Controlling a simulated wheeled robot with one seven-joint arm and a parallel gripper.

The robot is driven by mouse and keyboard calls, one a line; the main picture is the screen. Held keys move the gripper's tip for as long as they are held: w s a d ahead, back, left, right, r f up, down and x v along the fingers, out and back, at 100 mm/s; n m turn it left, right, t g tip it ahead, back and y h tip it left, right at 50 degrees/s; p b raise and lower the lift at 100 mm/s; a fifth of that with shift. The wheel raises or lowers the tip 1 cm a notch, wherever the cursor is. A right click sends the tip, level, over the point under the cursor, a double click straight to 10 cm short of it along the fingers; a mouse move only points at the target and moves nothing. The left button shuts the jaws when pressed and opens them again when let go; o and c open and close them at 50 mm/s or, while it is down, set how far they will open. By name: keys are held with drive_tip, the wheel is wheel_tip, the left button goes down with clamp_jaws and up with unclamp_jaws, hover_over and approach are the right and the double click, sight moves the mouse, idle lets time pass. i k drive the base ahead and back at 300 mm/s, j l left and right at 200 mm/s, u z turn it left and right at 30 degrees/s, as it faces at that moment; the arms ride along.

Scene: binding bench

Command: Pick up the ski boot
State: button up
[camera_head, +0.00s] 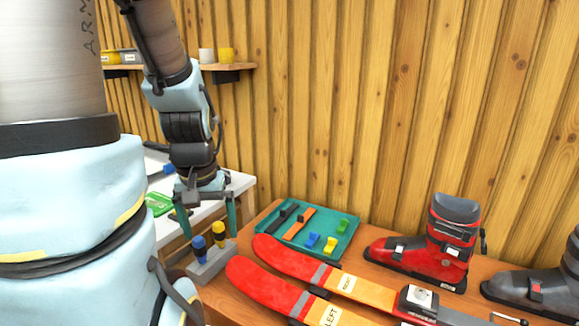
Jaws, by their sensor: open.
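A red and black ski boot (452,240) stands upright on the wooden bench at the right, its toe pointing left. A second, dark grey ski boot (540,290) is partly cut off by the right edge of the picture. My gripper (207,231) hangs pointing down at the left, its teal fingers apart with nothing held between them. It is well to the left of both boots, near a grey block holding a blue-topped and a yellow-topped tool.
Red and orange skis (285,295) lie across the bench front. A teal tray (341,248) with small parts sits behind them. The grey block (213,262) stands by my gripper. A white table (240,183) is behind left; the wooden wall closes the back.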

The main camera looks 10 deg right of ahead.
sight(440, 257)
drive_tip(key=k+l, duration=0.1)
drive_tip(key=k, duration=0.7)
drive_tip(key=k+z, duration=0.1)
drive_tip(key=z, duration=1.7)
drive_tip(key=u, duration=1.7)
drive_tip(key=i+l+u, duration=0.15)
drive_tip(key=l+u, duration=0.65)
drive_tip(key=i+l+u, duration=0.1)
drive_tip(key=l+u, duration=0.3)
drive_tip(key=l, duration=0.1)
